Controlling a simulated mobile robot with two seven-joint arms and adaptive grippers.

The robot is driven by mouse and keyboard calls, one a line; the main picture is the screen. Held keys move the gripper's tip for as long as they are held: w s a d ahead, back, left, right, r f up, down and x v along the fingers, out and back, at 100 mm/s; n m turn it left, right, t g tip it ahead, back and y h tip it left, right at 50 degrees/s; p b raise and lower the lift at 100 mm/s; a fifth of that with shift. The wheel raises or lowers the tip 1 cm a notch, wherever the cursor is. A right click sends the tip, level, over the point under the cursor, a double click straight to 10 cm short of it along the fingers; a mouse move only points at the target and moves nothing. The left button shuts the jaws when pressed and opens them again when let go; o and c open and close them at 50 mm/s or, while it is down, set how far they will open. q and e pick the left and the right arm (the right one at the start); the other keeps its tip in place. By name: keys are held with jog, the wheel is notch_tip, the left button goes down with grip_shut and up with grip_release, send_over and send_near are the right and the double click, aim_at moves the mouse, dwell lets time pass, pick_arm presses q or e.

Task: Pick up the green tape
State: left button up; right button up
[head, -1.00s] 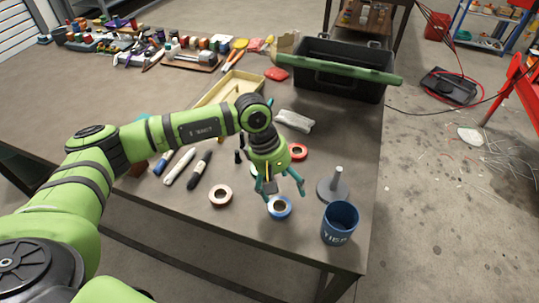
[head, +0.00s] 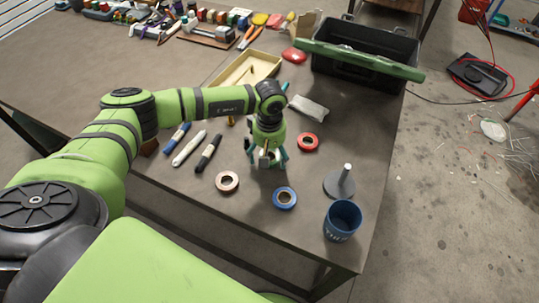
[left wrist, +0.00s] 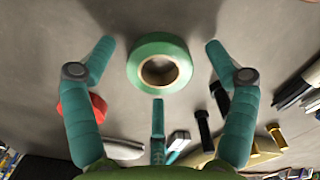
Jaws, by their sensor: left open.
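The green tape (left wrist: 160,63) is a roll lying flat on the grey table. In the left wrist view it sits centred between the spread fingers of my left gripper (left wrist: 159,72), with gaps on both sides and no finger visibly touching it. In the head view my left gripper (head: 267,158) points down over the table and hides the green tape. It is open and empty. My right gripper is in neither view.
Markers (head: 208,153) lie left. A grey post on a base (head: 340,185) and a blue cup (head: 342,221) stand right. A black toolbox (head: 362,67) is behind.

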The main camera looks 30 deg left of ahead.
pick_arm(q)
jog(key=c, duration=1.1)
jog(key=shift+r, duration=0.15)
